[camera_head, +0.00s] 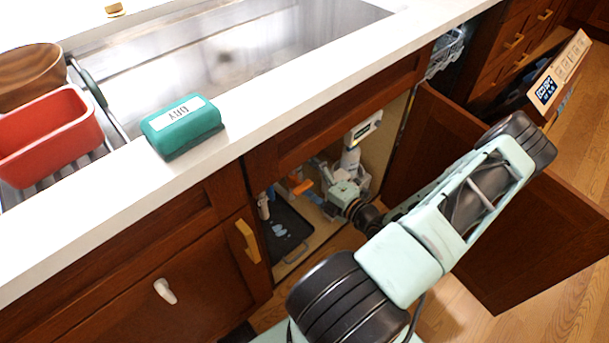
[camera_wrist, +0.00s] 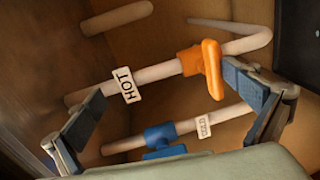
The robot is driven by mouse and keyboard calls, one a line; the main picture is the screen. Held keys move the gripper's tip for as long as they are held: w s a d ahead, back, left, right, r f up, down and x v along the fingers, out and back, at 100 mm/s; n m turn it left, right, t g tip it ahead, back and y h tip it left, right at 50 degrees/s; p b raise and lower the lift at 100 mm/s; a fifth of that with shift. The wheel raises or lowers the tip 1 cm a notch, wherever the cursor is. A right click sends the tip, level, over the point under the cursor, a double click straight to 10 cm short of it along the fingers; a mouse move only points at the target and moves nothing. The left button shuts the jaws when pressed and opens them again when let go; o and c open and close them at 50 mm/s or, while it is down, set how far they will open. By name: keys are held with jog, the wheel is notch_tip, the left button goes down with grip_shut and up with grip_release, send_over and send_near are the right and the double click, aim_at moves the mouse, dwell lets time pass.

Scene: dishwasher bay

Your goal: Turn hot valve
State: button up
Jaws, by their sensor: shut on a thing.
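The hot valve has an orange handle (camera_wrist: 212,70) on a pale pipe with a HOT tag (camera_wrist: 125,84). It also shows in the head view (camera_head: 300,185), inside the open cabinet under the sink. My gripper (camera_wrist: 165,85) reaches into the cabinet with its fingers spread widely to either side of the pipes. A blue valve (camera_wrist: 165,137) sits on a lower pipe with a smaller tag (camera_wrist: 204,127).
The open cabinet door (camera_head: 530,235) stands right of my arm. A dark tray (camera_head: 285,235) lies on the cabinet floor. A green DRY block (camera_head: 182,125) and a red tub (camera_head: 50,135) are on the counter side. The wooden floor is clear at lower right.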

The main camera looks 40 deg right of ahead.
jog(key=shift+t, duration=0.6)
jog(key=r, duration=0.4)
jog(key=shift+w+d+r, duration=0.1)
jog(key=shift+w, duration=0.25)
jog(key=f, duration=0.1)
jog(key=f+g, duration=0.1)
jog(key=f, duration=0.1)
jog(key=shift+s, duration=0.35)
jog(key=shift+c, duration=0.7)
jog(key=shift+s+r, duration=0.1)
jog(key=shift+s, duration=0.9)
jog(key=c, duration=0.4)
jog(key=shift+s+p, duration=0.3)
jog(key=shift+s, duration=0.05)
jog(key=c, duration=0.7)
jog(key=shift+s, duration=0.25)
jog(key=shift+c, duration=0.4)
send_near(304, 184)
jog(key=s+r, duration=0.3)
jog(key=r, duration=0.2)
jog(key=shift+s+r+p, duration=0.2)
jog(key=shift+s+p, duration=0.1)
jog(key=shift+p, duration=0.1)
